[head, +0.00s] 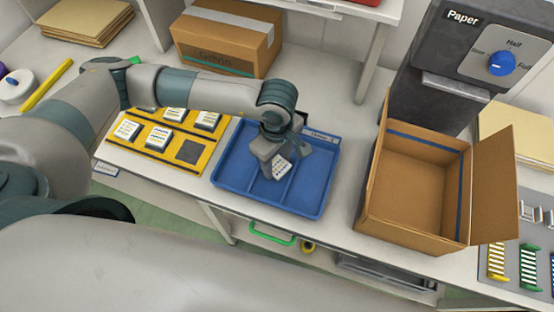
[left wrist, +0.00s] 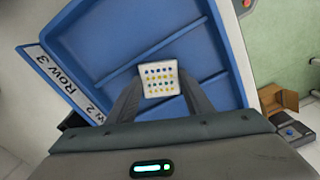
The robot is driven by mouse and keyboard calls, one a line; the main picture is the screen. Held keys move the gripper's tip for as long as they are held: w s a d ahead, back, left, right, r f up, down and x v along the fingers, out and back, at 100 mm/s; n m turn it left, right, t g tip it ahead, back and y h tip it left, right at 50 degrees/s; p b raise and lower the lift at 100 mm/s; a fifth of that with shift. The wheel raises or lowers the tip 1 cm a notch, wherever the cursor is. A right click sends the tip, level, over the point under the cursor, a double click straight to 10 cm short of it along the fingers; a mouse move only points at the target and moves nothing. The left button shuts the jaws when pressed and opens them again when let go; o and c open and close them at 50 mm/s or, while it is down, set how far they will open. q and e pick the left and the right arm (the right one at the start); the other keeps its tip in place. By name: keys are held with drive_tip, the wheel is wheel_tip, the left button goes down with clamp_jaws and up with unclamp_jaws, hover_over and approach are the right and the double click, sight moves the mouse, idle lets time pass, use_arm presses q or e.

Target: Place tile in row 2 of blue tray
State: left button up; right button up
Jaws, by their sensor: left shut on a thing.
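My left gripper (head: 285,150) is shut on a small white tile (head: 281,168). The tile has rows of blue and yellow marks and shows between the fingertips in the left wrist view (left wrist: 159,81). The blue tray (head: 228,178) lies under the gripper, with low dividers splitting it into compartments. The tile appears over the middle compartment; its exact height above the floor is hard to tell. In the left wrist view, the tray's edge label (left wrist: 55,83) reads "Row 3" with a partly hidden "2" beside it. My right gripper is out of view.
A yellow rack (head: 127,158) with several white tiles and one empty dark slot stands left of the tray. An open cardboard box (head: 410,215) stands to the right, beside a dark machine (head: 440,60) marked "Paper". A closed carton (head: 225,40) is behind.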

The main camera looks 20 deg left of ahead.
sight(277, 165)
use_arm(q)
drive_tip(key=o, duration=1.1)
drive_tip(key=shift+r+p, duration=0.25)
drive_tip(key=shift+p, duration=0.15)
drive_tip(key=shift+r+b, duration=0.2)
drive_tip(key=shift+b, duration=0.1)
wheel_tip(277, 165, up, 11)
drive_tip(key=b, duration=0.3)
drive_tip(key=shift+r, duration=0.2)
